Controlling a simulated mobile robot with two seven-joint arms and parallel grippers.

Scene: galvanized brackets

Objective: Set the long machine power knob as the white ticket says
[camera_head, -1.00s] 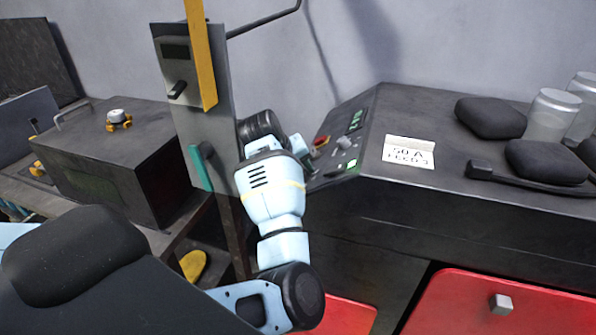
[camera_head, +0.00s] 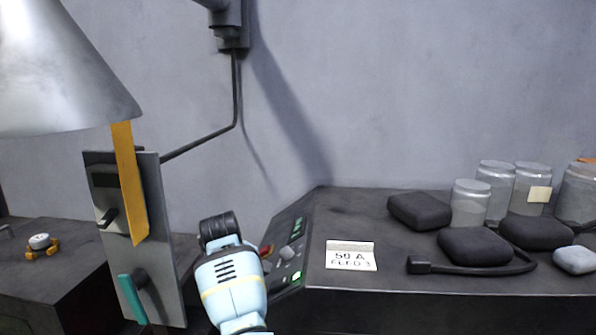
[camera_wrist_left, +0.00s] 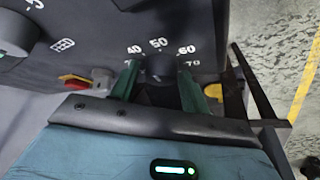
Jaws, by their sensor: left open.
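The white ticket (camera_head: 351,256) lies on the dark machine's top and reads "50 A" with "FEED 3" below. In the left wrist view a dark knob (camera_wrist_left: 160,66) sits below a printed scale showing 40, 50, 60 and 70. My left gripper (camera_wrist_left: 158,84) is open, with one green finger on each side of this knob. Whether the fingers touch it, and where its pointer stands, I cannot tell. In the head view my left arm reaches the sloped control panel (camera_head: 284,240), and its fingers are hidden. My right gripper is not in view.
A red switch (camera_wrist_left: 74,81) and another dial (camera_wrist_left: 15,35) lie beside the knob. A grey upright box with a teal lever (camera_head: 132,297) and a yellow strip (camera_head: 130,185) stands left of my arm. Dark pads (camera_head: 420,210), glass jars (camera_head: 470,203) and a black handle cover the right machine top.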

